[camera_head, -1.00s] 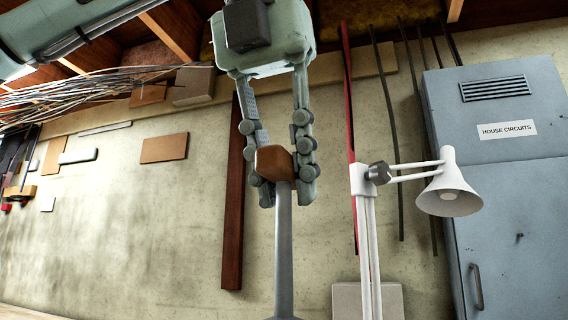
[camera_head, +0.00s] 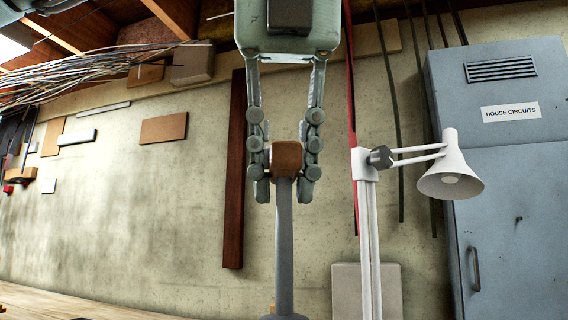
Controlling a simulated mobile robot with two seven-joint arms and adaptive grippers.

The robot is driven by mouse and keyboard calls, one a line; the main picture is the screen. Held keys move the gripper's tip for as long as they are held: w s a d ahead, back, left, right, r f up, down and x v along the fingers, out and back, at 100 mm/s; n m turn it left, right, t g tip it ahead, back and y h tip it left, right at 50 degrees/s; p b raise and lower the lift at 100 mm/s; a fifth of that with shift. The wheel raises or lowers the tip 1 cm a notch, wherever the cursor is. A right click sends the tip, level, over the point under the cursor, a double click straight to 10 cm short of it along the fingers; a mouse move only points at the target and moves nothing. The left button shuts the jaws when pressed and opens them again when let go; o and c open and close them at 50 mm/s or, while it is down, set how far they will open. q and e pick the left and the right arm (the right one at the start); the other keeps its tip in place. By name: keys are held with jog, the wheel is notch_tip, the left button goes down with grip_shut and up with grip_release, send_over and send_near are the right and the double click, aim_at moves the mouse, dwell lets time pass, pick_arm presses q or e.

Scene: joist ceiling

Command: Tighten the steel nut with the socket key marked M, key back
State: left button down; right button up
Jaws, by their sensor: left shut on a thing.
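My left gripper (camera_head: 286,178) hangs fingers-down in the middle of the view. Its fingers are shut on the brown block-shaped head of a socket key (camera_head: 286,158). The key's grey shaft (camera_head: 285,235) runs straight down from the head, upright, and widens near the bottom edge of the picture. The key's lower end is cut off by the frame. I cannot make out a letter on the key. The steel nut is not in view. My right gripper is not in view.
A white desk lamp (camera_head: 450,180) stands close to the right of the key. A grey cabinet labelled HOUSE CIRCUITS (camera_head: 510,230) is behind it at the right. A strip of wooden surface (camera_head: 80,305) shows at lower left. Cables (camera_head: 90,80) hang at upper left.

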pick_arm(q)
jog(key=shift+f, duration=0.35)
jog(key=shift+r, duration=0.15)
jog(key=shift+f, duration=0.3)
dwell(0.6)
jog(key=shift+f+b, duration=0.45)
jog(key=shift+f, duration=0.1)
